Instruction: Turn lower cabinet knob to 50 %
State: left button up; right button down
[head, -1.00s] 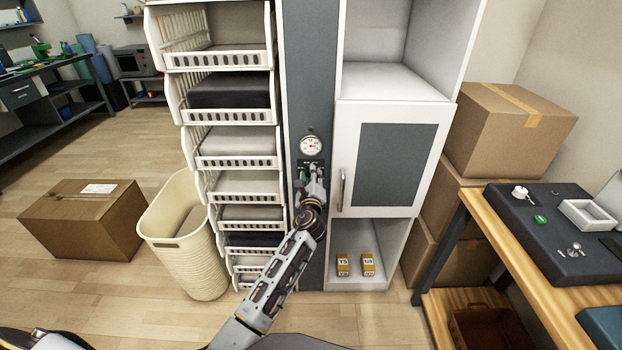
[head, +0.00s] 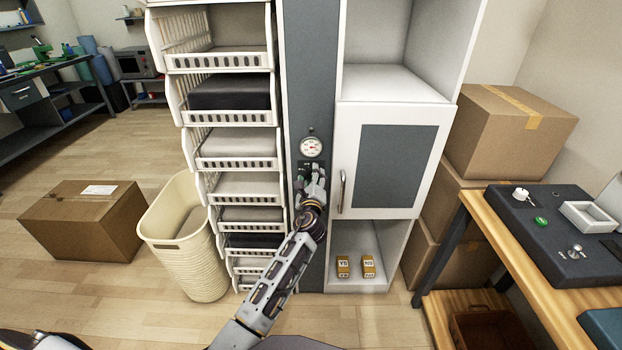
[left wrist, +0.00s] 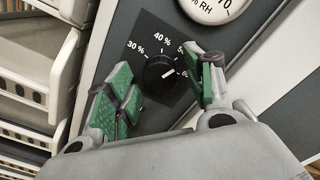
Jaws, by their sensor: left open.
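The lower cabinet knob (left wrist: 157,73) is a black round dial on a dark plate marked 30 %, 40 %, 50 and 60 in the left wrist view. The 50 and 60 labels are partly covered by a finger. The knob's white mark points to the right, about toward the 60 label. My left gripper (left wrist: 162,88) is open, with green-padded fingers on either side of the knob and visible gaps to it. In the head view my left gripper (head: 313,181) is in front of the plate, below the gauge, and hides the knob. My right gripper is in no view.
A round % RH gauge (head: 312,147) sits just above the plate on the grey panel. A cabinet door with a vertical handle (head: 342,190) is close on the right. White bins (head: 238,148) are stacked close on the left. Two small yellow boxes (head: 343,267) stand on the lower shelf.

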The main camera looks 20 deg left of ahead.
pick_arm(q)
jog(key=v, duration=0.7)
jog(key=shift+s, duration=0.25)
dwell(0.3)
jog(key=shift+n, duration=0.3)
jog(key=s+d+f+n+g+h, duration=0.15)
jog(key=s+f+n+g, duration=0.3)
jog(key=f+n, duration=0.75)
jog(key=s+d+f+n+g+h, duration=0.1)
jog(key=s+f+n+g+h, duration=0.35)
jog(key=f, duration=1.05)
jog(key=s+a+f+n+g, duration=0.2)
jog(key=s+f+g, duration=0.1)
jog(key=s+f, duration=0.7)
jog(key=s+a+f+n+g+p, duration=0.1)
jog(key=s+a+f+n+g, duration=0.1)
jog(key=s+f, duration=0.9)
jog(key=s+g, duration=0.1)
jog(key=s, duration=0.7)
jog(key=shift+s+a+f+y, duration=0.2)
jog(key=shift+s+a+y, duration=0.05)
jog(key=shift+a+y, duration=0.05)
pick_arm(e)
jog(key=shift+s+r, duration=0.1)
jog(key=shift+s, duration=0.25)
